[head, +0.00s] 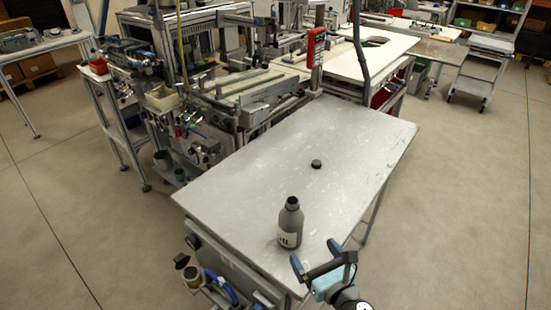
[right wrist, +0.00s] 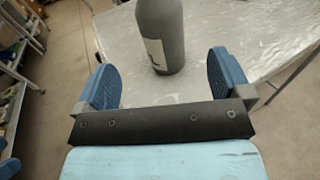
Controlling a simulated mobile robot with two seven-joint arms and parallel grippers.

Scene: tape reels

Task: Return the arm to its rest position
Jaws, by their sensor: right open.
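My right gripper (head: 315,256) is open and empty at the near right edge of the grey table (head: 345,125). Its two blue fingers also show in the right wrist view (right wrist: 166,80), spread apart with nothing between them. A dark grey bottle (head: 290,222) with a white label stands upright on the table, just left of and beyond the gripper. In the right wrist view the bottle (right wrist: 163,30) stands ahead of the fingers, apart from them, with its top cut off. A small black cap (head: 316,164) lies on the table beyond the bottle. My left gripper is not in view.
A workbench with machinery (head: 235,90) stands behind the table. A red device on a post (head: 316,45) stands at the table's far edge. The floor to the right (head: 470,200) is clear.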

